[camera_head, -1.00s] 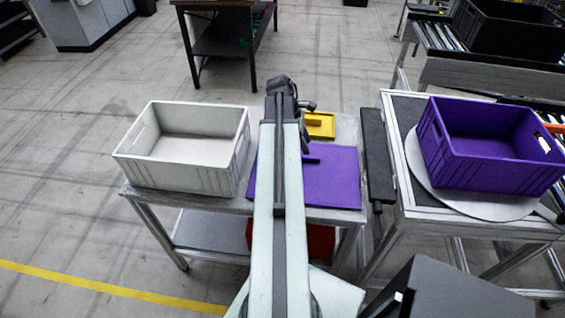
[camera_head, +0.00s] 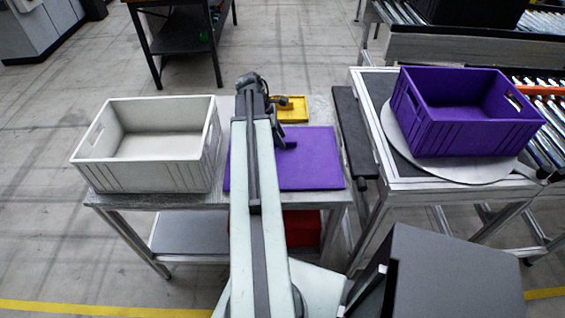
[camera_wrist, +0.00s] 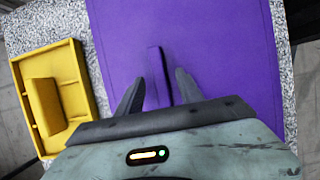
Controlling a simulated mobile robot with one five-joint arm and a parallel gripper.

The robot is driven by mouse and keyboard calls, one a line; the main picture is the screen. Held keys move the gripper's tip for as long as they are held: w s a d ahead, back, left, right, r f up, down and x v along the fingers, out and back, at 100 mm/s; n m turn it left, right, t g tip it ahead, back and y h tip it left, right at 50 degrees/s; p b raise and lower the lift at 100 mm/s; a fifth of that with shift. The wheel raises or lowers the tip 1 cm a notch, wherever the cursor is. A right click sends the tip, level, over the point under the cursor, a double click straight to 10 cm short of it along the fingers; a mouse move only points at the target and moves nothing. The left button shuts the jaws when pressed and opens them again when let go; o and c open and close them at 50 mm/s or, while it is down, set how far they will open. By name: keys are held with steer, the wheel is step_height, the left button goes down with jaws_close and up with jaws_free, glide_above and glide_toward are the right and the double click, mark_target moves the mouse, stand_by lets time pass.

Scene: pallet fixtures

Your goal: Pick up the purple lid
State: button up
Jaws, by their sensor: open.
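The purple lid (camera_head: 310,165) lies flat on the metal-topped table, right of my arm in the head view, with part of it hidden behind the arm. In the wrist view the lid (camera_wrist: 215,45) fills the middle and right, and its raised purple handle (camera_wrist: 158,72) stands up from it. My gripper (camera_wrist: 157,88) is open, with one dark finger on each side of the handle's near end. I cannot tell whether the fingers touch it. In the head view the gripper is mostly hidden behind the arm.
A yellow tray-like part (camera_wrist: 52,95) lies left of the lid in the wrist view; it also shows in the head view (camera_head: 293,112). A white crate (camera_head: 150,145) stands on the table's left. A purple crate (camera_head: 463,115) sits on a round plate on the right table. A red thing (camera_head: 303,228) is below.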

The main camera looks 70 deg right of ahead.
steer(key=shift+s+d+f, duration=0.1)
steer(key=shift+s+f, duration=0.05)
steer(key=shift+f, duration=0.45)
steer(key=shift+r, duration=0.2)
steer(key=shift+f, duration=0.1)
jaws_close()
stand_by(0.9)
